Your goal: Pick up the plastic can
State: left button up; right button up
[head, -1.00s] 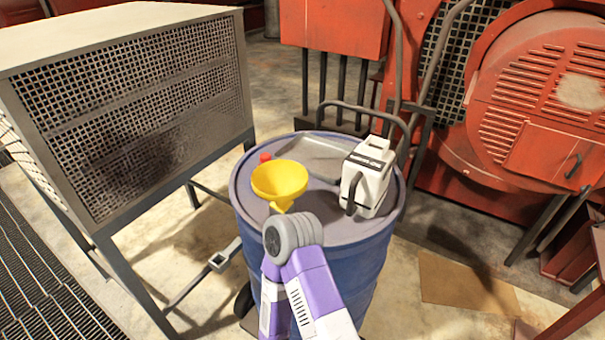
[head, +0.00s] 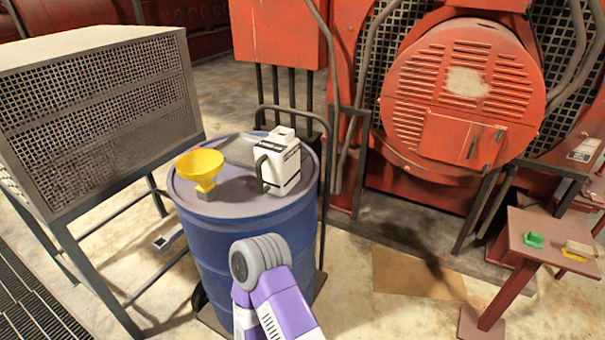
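The plastic can (head: 281,172) is white with a dark band and a dark handle. It stands upright on the right part of the top of a blue drum (head: 205,252). A purple and white link of my arm with a grey ribbed joint reaches up in front of the drum, below the can and apart from it in the picture. No gripper fingers show, so I cannot see either gripper. Nothing is holding the can.
A yellow funnel (head: 203,165) stands left of the can on the drum. A grey tray (head: 238,151) lies behind them. A mesh-sided cabinet (head: 95,105) is at left, red machinery (head: 450,90) behind. A red table (head: 560,238) holds green and yellow items at right.

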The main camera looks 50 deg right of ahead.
aim_at(277, 157)
jog(key=z, duration=1.35)
